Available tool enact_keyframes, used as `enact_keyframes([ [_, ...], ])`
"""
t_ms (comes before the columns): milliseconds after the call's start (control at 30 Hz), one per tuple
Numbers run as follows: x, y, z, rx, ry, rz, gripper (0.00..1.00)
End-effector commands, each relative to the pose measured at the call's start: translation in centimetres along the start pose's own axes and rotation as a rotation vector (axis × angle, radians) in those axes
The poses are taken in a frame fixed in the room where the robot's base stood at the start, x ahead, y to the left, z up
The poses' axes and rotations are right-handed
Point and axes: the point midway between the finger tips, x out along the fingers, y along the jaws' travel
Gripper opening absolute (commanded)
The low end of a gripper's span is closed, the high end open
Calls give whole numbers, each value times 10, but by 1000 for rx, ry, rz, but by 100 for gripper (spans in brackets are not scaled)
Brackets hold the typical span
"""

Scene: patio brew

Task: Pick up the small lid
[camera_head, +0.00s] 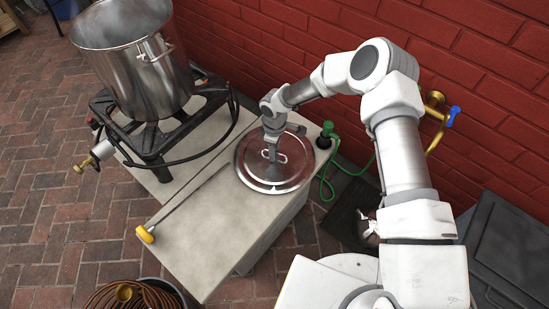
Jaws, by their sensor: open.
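The small lid (255,176) is a round, shiny steel disc with a loop handle (281,158) near its middle. It lies flat on the pale bench top near the wall. My gripper (272,156) is over the lid, pointing down, with its fingertips at or just above the handle. It is open. I cannot tell whether the fingers straddle or touch the handle, as my gripper partly covers it.
A large steel pot (135,75) stands on a black burner (150,139) at the left. A long rod with a yellow end (146,234) lies on the bench (215,245). A green hose fitting (327,130) is right of the lid. A red brick wall (310,45) runs behind.

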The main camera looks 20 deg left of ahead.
Motion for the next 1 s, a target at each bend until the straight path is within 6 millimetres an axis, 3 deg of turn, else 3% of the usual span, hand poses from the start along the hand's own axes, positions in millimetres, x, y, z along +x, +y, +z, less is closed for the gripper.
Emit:
enact_keyframes([
  [133, -1, 0, 0, 0, 0, 1, 43],
  [400, -1, 0, 0, 0, 0, 1, 0],
  [1000, -2, 0, 0, 0, 0, 1, 0],
])
